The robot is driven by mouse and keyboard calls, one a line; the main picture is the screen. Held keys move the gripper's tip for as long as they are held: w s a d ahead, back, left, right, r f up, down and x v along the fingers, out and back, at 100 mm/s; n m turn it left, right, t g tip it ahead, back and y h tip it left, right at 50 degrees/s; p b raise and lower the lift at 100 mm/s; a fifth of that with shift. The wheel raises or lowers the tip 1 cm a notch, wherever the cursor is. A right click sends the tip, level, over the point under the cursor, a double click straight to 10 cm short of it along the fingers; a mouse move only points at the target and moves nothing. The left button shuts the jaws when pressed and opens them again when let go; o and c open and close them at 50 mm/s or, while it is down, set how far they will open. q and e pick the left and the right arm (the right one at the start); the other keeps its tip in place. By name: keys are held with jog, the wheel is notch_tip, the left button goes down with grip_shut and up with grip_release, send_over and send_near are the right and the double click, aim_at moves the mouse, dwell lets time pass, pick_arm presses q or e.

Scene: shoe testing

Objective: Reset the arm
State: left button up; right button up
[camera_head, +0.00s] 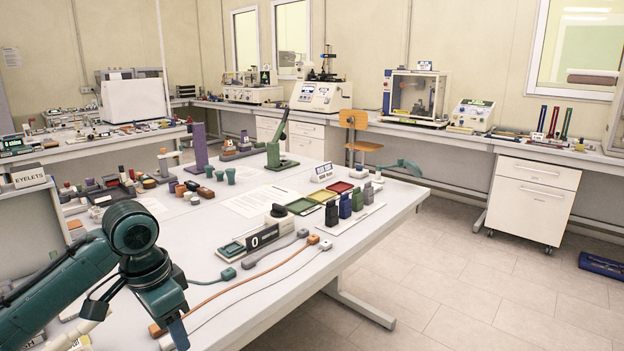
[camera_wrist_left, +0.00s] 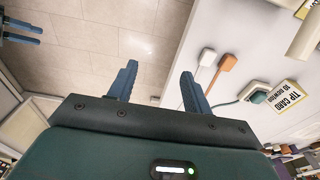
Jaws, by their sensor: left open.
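My left arm (camera_head: 135,228) comes in from the left, bent at a teal joint, over the near left part of the white table (camera_head: 218,255). My left gripper (camera_head: 178,335) points down near the bottom edge of the head view, beside the cable ends. In the left wrist view, my left gripper (camera_wrist_left: 160,68) has its two blue fingers apart and nothing between them. Blue fingers (camera_wrist_left: 22,31) at the upper left of that view look like my right gripper; their gap is unclear. My right arm does not show in the head view.
A green press (camera_head: 276,155) stands behind.

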pick_arm(q)
jog(key=s+d+f+n+t+h, duration=0.1)
jog(key=s+d+f+t+h, duration=0.1)
jog(key=d+f, duration=0.6)
jog(key=s+d+f+n+t+h, duration=0.1)
jog(key=s+d+f+t+h, duration=0.2)
jog(key=f, duration=0.8)
jog(key=s+a+f+n+t+y, duration=0.2)
jog(key=s+f, duration=0.4)
jog(key=s, duration=0.6)
jog(key=a+n+t, duration=0.1)
jog(key=t, duration=0.1)
jog(key=shift+s+f+t+y, duration=0.15)
jog(key=shift+f+t+y, duration=0.15)
jog(key=shift+f, duration=0.1)
